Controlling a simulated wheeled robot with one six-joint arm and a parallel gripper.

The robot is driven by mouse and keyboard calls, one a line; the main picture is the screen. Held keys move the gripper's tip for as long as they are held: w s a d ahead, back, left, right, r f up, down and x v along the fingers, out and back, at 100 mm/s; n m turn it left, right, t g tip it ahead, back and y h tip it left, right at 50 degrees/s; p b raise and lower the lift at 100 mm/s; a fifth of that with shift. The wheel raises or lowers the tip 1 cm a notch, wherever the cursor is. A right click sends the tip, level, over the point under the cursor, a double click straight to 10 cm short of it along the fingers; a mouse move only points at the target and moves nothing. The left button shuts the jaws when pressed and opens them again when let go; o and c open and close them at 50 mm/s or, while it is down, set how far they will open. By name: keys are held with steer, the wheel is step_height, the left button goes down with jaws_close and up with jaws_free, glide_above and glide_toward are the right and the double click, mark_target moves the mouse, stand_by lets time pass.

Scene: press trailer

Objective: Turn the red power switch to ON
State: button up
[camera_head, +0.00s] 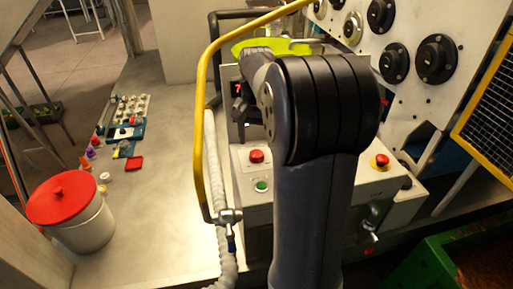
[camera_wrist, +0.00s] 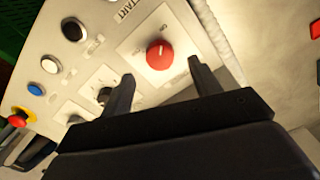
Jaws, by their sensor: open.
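The red power switch (camera_wrist: 159,55) is a round red knob on a pale square plate in the wrist view. A small label, which looks like ON, is printed above it, and a pale mark shows on the knob. My gripper (camera_wrist: 160,72) is open and empty, its two dark fingers apart just below the knob in the picture. I cannot tell how far above the panel they are. In the head view the red knob (camera_head: 256,156) shows at the left of the control box.
A green button (camera_head: 261,185) sits in front of the knob. A red-and-yellow emergency stop (camera_head: 380,161) is at the right. A yellow bent rail (camera_head: 201,110) and a white hose (camera_head: 218,200) run along the box's left. A red-lidded bin (camera_head: 85,222) stands farther left.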

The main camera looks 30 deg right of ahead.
mark_target(256, 153)
step_height(256, 153, up, 6)
stand_by(0.5)
step_height(256, 153, down, 11)
steer(key=shift+r, duration=0.15)
stand_by(0.3)
steer(key=shift+r, duration=0.15)
